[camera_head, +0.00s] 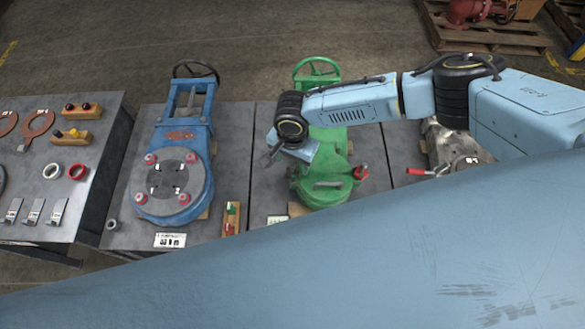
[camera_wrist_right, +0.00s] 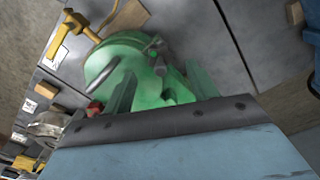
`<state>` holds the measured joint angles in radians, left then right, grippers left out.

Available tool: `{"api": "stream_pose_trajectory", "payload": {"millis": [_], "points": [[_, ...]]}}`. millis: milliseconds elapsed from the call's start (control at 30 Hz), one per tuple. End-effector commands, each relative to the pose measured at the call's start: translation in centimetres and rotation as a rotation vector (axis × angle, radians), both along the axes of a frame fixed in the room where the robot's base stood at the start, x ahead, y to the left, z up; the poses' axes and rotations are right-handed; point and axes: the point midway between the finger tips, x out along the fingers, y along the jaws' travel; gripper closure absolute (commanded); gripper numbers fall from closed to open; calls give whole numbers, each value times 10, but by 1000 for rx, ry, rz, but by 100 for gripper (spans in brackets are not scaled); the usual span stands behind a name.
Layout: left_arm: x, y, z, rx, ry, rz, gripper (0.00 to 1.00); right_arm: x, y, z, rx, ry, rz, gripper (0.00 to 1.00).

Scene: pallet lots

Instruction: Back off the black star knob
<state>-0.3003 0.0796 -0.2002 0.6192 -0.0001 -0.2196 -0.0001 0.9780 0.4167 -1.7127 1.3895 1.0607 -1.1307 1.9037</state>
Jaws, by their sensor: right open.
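I cannot single out a black star knob in either view. My right gripper (camera_head: 278,153) is over the left side of the green valve (camera_head: 325,180) in the head view, open, and I see nothing held in it. The gripper and forearm hide the valve's middle. The same green valve (camera_wrist_right: 125,62) shows in the right wrist view, with a grey rod across its round face and a small dark grey fitting (camera_wrist_right: 157,45) at its edge. My left gripper is not in view.
A blue valve (camera_head: 196,130) with a black handwheel (camera_head: 195,69) and several red knobs stands left of the green one. A left table (camera_head: 95,190) holds rings and small wooden blocks. A red-handled part (camera_head: 420,172) lies to the right. A pallet (camera_head: 490,35) is at the back.

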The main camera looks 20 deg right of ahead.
Motion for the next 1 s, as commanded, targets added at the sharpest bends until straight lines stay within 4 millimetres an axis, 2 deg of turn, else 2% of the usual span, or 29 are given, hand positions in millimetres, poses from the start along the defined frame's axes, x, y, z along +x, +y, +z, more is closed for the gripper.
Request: {"api": "stream_pose_trajectory", "payload": {"millis": [33, 100, 233, 400, 667, 1000], "points": [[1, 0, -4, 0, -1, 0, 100, 0, 0, -12, -1, 0, 0, 42], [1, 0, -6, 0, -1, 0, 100, 0, 0, -24, -1, -1, 0, 42], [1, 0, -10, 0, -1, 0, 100, 0, 0, -39, 0, 1, -1, 42], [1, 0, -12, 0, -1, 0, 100, 0, 0, -47, 1, 0, 1, 42], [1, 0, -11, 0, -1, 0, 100, 0, 0, -47, 1, 0, 1, 42], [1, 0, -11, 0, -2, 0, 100, 0, 0, -47, 1, 0, 0, 86]]}}
